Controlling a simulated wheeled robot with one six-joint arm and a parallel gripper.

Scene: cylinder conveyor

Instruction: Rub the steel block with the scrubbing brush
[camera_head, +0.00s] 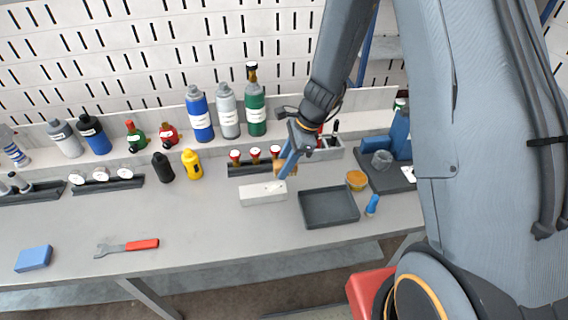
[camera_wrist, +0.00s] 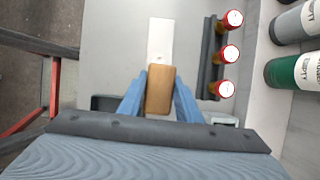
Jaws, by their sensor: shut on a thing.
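My gripper (camera_head: 286,172) is shut on the scrubbing brush, whose brown wooden back (camera_wrist: 160,88) shows between the blue fingers in the wrist view. In the head view only a small brown part of the brush (camera_head: 279,167) shows beside the fingers. The steel block (camera_head: 263,194) is a pale, long block lying on the bench just below and left of the fingers. In the wrist view the block (camera_wrist: 160,38) runs up from the brush, which hides its near end. The bristles are hidden, so I cannot tell whether they touch the block.
A dark tray (camera_head: 328,222) lies right of the block. A rack of red-capped vials (camera_head: 240,169) stands behind it, with tall bottles (camera_head: 228,112) farther back. A blue cylinder (camera_head: 372,205) stands right of the tray. A wrench (camera_head: 128,247) and blue sponge (camera_head: 33,258) lie left; the bench between is clear.

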